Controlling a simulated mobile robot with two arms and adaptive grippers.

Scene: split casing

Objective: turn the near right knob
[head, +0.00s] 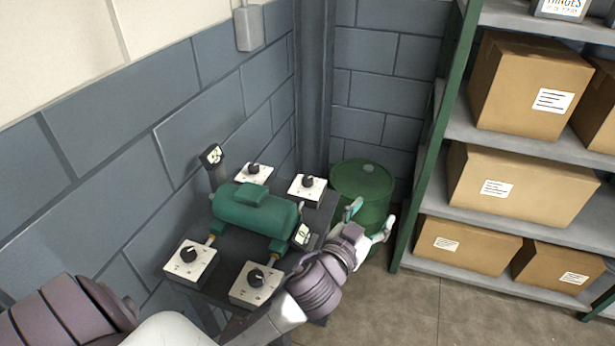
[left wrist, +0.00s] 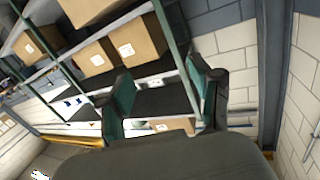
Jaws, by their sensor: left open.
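The near right knob (head: 256,277) is a black knob on a white dial plate at the near right corner of a dark stand, in the head view. My left gripper (head: 371,214) is right of and beyond this knob, past the stand's right side, in front of the green drum. It is open and empty, apart from the knob. My left forearm passes close by the plate's right side in the picture. In the left wrist view the two green fingers (left wrist: 160,82) are spread with nothing between them; no knob shows there. My right gripper is not in view.
Three similar knobs are the near left (head: 188,254), far left (head: 253,168) and far right (head: 308,181). A green tank (head: 254,211) with gauges lies between them. A green drum (head: 364,180) stands behind, and a shelf (head: 480,217) with boxes is at right.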

